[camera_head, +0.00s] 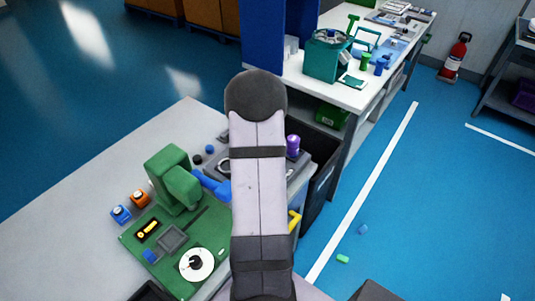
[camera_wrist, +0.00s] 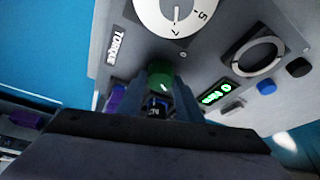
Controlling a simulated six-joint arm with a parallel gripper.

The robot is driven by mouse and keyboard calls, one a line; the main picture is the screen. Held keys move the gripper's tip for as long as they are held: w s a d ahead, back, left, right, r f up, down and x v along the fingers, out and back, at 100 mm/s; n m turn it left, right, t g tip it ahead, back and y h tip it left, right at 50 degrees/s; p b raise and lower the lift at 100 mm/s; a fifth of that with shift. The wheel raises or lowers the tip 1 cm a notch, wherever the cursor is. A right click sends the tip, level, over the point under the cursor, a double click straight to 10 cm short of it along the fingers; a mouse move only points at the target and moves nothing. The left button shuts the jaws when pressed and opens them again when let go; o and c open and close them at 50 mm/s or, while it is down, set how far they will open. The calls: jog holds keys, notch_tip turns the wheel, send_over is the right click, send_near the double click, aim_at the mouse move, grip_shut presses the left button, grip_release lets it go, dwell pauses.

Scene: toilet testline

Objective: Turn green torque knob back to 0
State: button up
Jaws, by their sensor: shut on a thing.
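The green torque knob (camera_wrist: 160,74) is on a grey panel (camera_wrist: 190,60) in the wrist view, near the printed TORQUE label (camera_wrist: 116,44). My gripper (camera_wrist: 160,88) is shut on the knob, with one finger on each side of it. A white dial (camera_wrist: 178,14) with dark numbers sits beside the knob. The knob's pointer setting cannot be read. A small display with lit green characters (camera_wrist: 216,93) is to the right. In the head view my arm covers the knob and gripper; part of the grey panel (camera_head: 214,163) shows beside it.
In the head view, a green fixture (camera_head: 172,178), a white disc (camera_head: 197,264) and a purple knob (camera_head: 293,146) stand near my arm. The bench's left side is clear.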

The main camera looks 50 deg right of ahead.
jog(key=shift+r+n+t+p, duration=0.25)
jog(key=shift+n+p, duration=0.65)
jog(key=shift+p, duration=1.25)
jog(key=p, duration=0.3)
jog(key=n+p, duration=0.1)
jog(key=p, duration=0.2)
jog(key=shift+d+r+y, duration=0.15)
jog(key=shift+r+y, duration=0.1)
jog(key=shift+y, duration=0.05)
jog(key=p, duration=0.4)
jog(key=shift+d+n+t+p, duration=0.15)
jog(key=shift+n+t+p, duration=0.2)
jog(key=shift+n, duration=0.05)
jog(key=p, duration=0.2)
jog(key=shift+f+p, duration=0.15)
jog(key=shift+p, duration=0.15)
jog(key=shift+f+n+p, duration=0.25)
jog(key=shift+n+p, duration=0.05)
jog(key=shift+p, duration=0.15)
jog(key=o, duration=1)
jog(key=shift+o, duration=0.2)
jog(key=shift+a, duration=0.2)
jog(key=shift+s, duration=0.1)
